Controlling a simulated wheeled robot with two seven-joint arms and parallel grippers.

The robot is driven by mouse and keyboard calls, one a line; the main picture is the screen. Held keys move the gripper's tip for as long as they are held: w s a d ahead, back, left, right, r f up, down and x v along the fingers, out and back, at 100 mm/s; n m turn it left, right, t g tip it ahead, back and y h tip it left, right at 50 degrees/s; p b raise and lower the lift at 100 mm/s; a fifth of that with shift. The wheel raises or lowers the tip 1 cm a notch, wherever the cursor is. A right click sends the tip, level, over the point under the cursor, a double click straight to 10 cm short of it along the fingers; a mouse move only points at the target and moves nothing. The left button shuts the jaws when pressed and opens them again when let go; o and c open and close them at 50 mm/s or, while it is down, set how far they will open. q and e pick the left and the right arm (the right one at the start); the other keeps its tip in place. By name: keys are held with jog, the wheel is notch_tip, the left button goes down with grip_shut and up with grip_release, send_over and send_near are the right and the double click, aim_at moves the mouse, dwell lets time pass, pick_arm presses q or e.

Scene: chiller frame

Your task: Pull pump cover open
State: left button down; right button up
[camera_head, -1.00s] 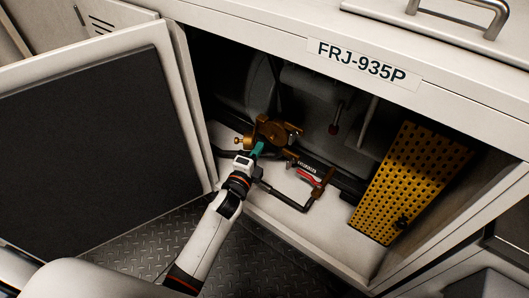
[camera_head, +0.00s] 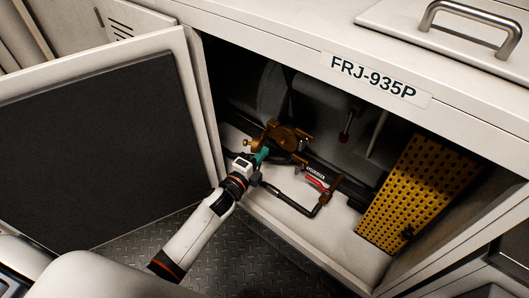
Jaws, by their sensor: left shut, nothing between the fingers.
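A bronze-coloured pump fitting (camera_head: 283,136) with a round cap-like part sits inside the open cabinet, left of its middle. I cannot tell for sure which part of it is the pump cover. My left gripper (camera_head: 263,155) reaches in from the lower left, its teal fingers shut at the fitting's lower left side. The fingertips are close to the fitting; whether they touch it is too small to tell. Nothing shows held between them. My right gripper is not in view.
The cabinet door (camera_head: 95,150) stands open at the left. A dark bent pipe (camera_head: 310,208) and a red-handled part (camera_head: 317,184) lie right of my gripper. A yellow perforated panel (camera_head: 415,190) stands at the right. The label plate (camera_head: 374,78) marks the upper frame edge.

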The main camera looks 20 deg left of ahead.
aim_at(251, 143)
pick_arm(q)
jog(key=a+m+g+h, duration=0.1)
jog(key=h, duration=0.1)
jog(key=a+m+h, duration=0.2)
jog(key=shift+a+g+h, duration=0.3)
jog(key=shift+g, duration=0.1)
jog(key=shift+w+a, duration=0.2)
jog(key=shift+a, duration=0.45)
jog(key=shift+w+a, duration=0.15)
jog(key=shift+a, duration=0.5)
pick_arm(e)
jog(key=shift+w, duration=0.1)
